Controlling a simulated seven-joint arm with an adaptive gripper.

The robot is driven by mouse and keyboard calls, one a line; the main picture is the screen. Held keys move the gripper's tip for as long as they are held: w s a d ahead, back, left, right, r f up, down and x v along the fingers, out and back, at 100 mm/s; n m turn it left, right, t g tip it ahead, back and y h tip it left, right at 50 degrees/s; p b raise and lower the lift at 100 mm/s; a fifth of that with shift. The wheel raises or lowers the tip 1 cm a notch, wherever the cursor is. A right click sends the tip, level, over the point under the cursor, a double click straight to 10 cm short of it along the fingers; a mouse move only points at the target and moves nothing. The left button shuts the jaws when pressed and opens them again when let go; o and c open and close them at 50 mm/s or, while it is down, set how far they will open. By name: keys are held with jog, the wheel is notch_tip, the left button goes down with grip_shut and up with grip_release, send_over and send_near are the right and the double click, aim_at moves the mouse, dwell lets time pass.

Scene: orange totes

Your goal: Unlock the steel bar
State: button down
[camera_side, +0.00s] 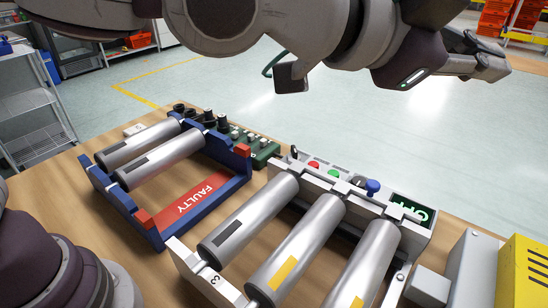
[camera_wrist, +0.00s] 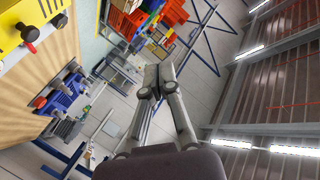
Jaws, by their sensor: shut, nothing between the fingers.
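Three steel cylinders lie side by side in a white rack (camera_side: 190,262) at the front centre of the side view. The left cylinder (camera_side: 250,222) has a dark label, the middle one (camera_side: 296,250) and the right one (camera_side: 366,262) have yellow labels. Grey metal pieces (camera_side: 340,187) sit along the rack's far end. I cannot tell which part is the steel bar or its lock. My gripper (camera_side: 490,66) is high at the upper right, clear of the rack. Its fingers are together and empty in the wrist view (camera_wrist: 158,78).
A blue rack (camera_side: 140,215) marked FAULTY holds two cylinders at left. A panel (camera_side: 410,208) with coloured buttons and a green display stands behind the white rack. A yellow box (camera_side: 525,270) is at the right; the wrist view shows it with a red knob (camera_wrist: 29,47).

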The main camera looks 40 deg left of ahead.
jog(key=s+d+n+t+h, duration=0.1)
jog(key=s+d+t, duration=0.15)
jog(key=d, duration=0.75)
jog(key=a+f+t+y, duration=0.1)
jog(key=a+f+y, duration=0.3)
jog(key=f, duration=0.6)
jog(key=a+f+m+t+y, duration=0.1)
jog(key=a+f+y, duration=0.4)
jog(key=f, duration=0.6)
jog(key=y, duration=0.2)
jog(key=shift+s+f+m+y, duration=0.2)
jog(key=shift+s+m+y, duration=0.05)
jog(key=shift+m+y, duration=0.05)
